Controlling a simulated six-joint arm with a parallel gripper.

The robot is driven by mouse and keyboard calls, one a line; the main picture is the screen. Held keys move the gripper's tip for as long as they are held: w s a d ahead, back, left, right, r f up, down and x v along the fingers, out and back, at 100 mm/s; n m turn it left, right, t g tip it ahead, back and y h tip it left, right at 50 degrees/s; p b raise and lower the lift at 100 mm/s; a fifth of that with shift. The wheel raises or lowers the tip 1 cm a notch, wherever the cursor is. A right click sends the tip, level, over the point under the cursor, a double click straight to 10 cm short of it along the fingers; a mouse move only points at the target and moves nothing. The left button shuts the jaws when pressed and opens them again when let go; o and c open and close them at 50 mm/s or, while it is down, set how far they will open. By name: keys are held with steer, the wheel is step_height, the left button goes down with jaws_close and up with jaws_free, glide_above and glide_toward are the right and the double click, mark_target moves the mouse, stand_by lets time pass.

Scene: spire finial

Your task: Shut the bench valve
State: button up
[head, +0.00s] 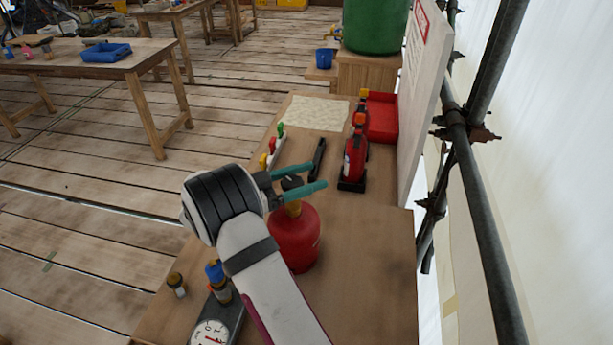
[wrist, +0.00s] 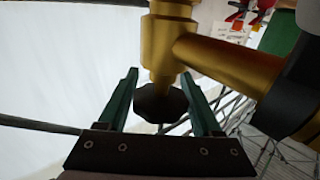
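A red gas cylinder (head: 294,240) stands upright on the bench, with a brass valve and a dark knob (head: 291,183) on top. My gripper (head: 320,177) is at this valve, its two green fingers apart on either side of the knob. The wrist view shows the brass valve body (wrist: 168,45) with a side branch, and the dark lobed knob (wrist: 160,103) between my fingers (wrist: 160,72). The fingers look open; whether either touches the knob is hard to tell. The view does not show how far the valve is turned.
A red fire extinguisher (head: 354,160) and a red bin (head: 382,118) stand farther back. A blue-capped fitting (head: 217,275) and a gauge (head: 209,334) are at the near left. A dark bar (head: 318,160) lies behind the cylinder. The bench's near right (head: 375,275) is clear.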

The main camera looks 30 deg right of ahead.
steer(key=shift+o, duration=1.2)
steer(key=w+a, duration=0.1)
steer(key=a, duration=1.1)
steer(key=shift+w, duration=0.2)
